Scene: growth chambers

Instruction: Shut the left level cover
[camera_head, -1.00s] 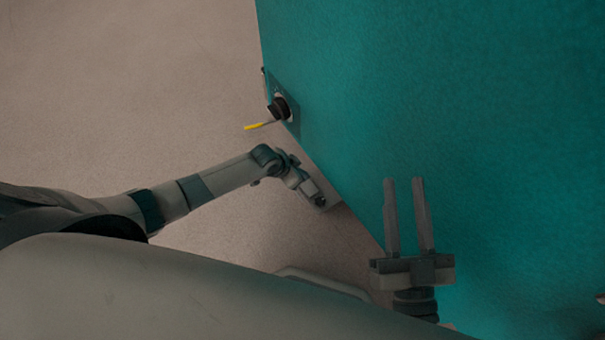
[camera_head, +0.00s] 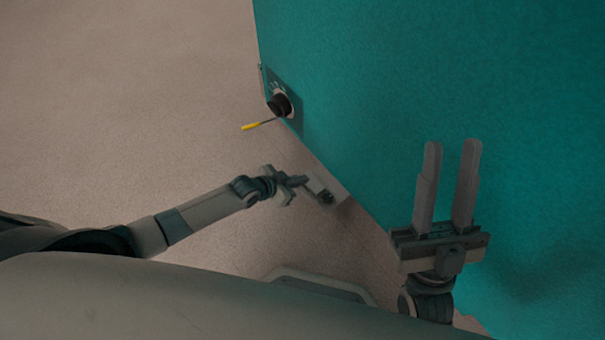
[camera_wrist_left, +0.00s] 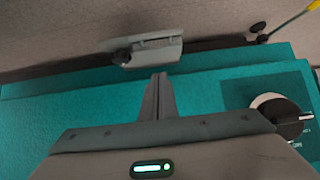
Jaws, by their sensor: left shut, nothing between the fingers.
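The teal chamber (camera_head: 420,90) fills the right of the head view. A small grey flap-like part with a dark knob (camera_head: 327,190) sits at its lower edge and looks like the level cover; I cannot tell how far open it is. It also shows in the left wrist view (camera_wrist_left: 155,50), just beyond my fingertips. My left gripper (camera_head: 303,181) is shut and empty, close to this part; contact cannot be told. Its closed fingers show in the wrist view (camera_wrist_left: 158,80). My right gripper (camera_head: 453,147) is open and empty, in front of the teal face.
A black round knob on a pale disc (camera_head: 281,104) sits further up the chamber edge, with a yellow-tipped rod (camera_head: 253,126) sticking out left. The knob also shows at right in the wrist view (camera_wrist_left: 284,116). The floor (camera_head: 130,100) at left is clear.

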